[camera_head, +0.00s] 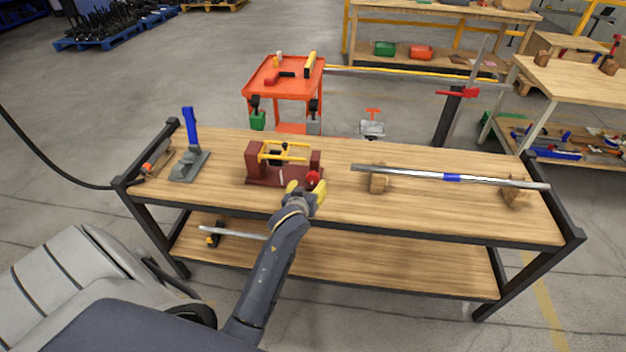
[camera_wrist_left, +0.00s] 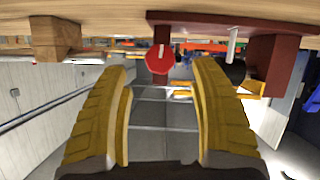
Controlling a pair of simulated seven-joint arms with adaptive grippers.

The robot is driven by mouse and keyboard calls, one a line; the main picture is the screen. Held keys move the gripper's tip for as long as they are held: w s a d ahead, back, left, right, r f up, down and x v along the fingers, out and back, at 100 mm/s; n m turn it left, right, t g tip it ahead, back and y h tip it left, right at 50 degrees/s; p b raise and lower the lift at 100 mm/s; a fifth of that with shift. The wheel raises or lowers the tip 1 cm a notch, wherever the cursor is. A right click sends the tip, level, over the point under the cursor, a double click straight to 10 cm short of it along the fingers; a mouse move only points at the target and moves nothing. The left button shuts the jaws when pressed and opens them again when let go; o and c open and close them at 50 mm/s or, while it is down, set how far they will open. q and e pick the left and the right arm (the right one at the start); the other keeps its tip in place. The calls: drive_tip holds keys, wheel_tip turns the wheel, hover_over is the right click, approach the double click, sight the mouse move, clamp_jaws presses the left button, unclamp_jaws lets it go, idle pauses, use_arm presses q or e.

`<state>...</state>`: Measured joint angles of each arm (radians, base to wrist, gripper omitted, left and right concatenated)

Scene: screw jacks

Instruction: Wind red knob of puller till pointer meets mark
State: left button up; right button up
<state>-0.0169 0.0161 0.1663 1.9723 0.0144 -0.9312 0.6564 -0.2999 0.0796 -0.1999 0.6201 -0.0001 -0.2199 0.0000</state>
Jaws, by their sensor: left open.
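The puller (camera_head: 266,164) stands on the workbench left of centre, with a dark red body and a yellow frame on top. Its red knob (camera_head: 313,179) is at the right front of the body. In the left wrist view the red knob (camera_wrist_left: 160,59) shows as a round disc with a pale line on it, beyond the fingertips. My left gripper (camera_head: 304,190) is open, its yellow fingers close to the knob. In the left wrist view the fingers (camera_wrist_left: 160,75) are spread apart with nothing between them. The pointer and mark are too small to tell. My right gripper is not in view.
A steel bar (camera_head: 400,172) with a blue band lies across wooden blocks (camera_head: 378,180) to the right. A grey tool with a blue handle (camera_head: 190,125) stands at the left. The bench top (camera_head: 340,205) is clear in front of the bar.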

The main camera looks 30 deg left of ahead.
sight(312, 180)
use_arm(q)
drive_tip(key=x, duration=0.7)
drive_tip(key=shift+w+f, duration=0.1)
drive_tip(key=shift+w, duration=0.1)
drive_tip(key=c, duration=1.2)
